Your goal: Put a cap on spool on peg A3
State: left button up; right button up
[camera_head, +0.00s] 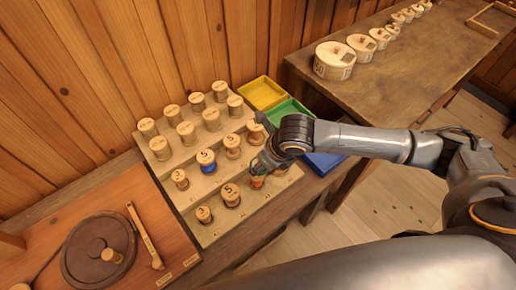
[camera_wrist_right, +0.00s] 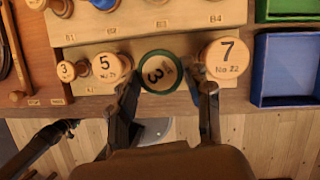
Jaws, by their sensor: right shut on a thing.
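My right gripper (camera_head: 262,163) is at the front row of the pegboard (camera_head: 207,237), around the A3 place. In the right wrist view its two fingers (camera_wrist_right: 168,88) stand on either side of a round wooden disc (camera_wrist_right: 157,73) with a dark green rim and a turned figure like a 3. The gripper is shut on this disc; I cannot tell whether it is the cap alone or the spool top. In the same row stand a small spool marked 3 (camera_wrist_right: 66,71), a spool marked 5 (camera_wrist_right: 106,66) and a wide one marked 7 (camera_wrist_right: 228,56).
Several more spools, one with blue thread (camera_head: 208,168), fill the rows behind. Yellow (camera_head: 262,94), green (camera_head: 289,110) and blue (camera_head: 325,162) trays lie right of the pegboard. Round boxes (camera_head: 334,61) stand on the far bench. A wooden board with a dark disc (camera_head: 84,262) lies left.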

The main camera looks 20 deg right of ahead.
jog(key=shift+w+a+r+n, duration=0.1)
jog(key=shift+w+r+n, duration=0.25)
jog(key=shift+n, duration=0.25)
jog(key=shift+s+f+b, duration=0.15)
jog(key=shift+f+b, duration=0.4)
jog(key=shift+b, duration=0.05)
notch_tip(320, 180, down, 3)
jog(key=b, duration=0.3)
jog(key=shift+b, duration=0.35)
jog(key=shift+f, duration=0.7)
pick_arm(q)
jog(key=f, duration=0.4)
jog(key=shift+s+a+f, duration=0.25)
jog(key=shift+s+f, duration=0.05)
jog(key=shift+s, duration=0.1)
pick_arm(e)
jog(key=shift+g, duration=0.3)
jog(key=shift+r+p, duration=0.1)
jog(key=shift+p, duration=0.25)
pick_arm(q)
jog(key=shift+r, duration=0.35)
pick_arm(e)
jog(key=shift+w+a, duration=0.1)
jog(key=shift+w, duration=0.1)
jog(key=shift+f+y, duration=0.25)
jog(key=shift+y, duration=0.05)
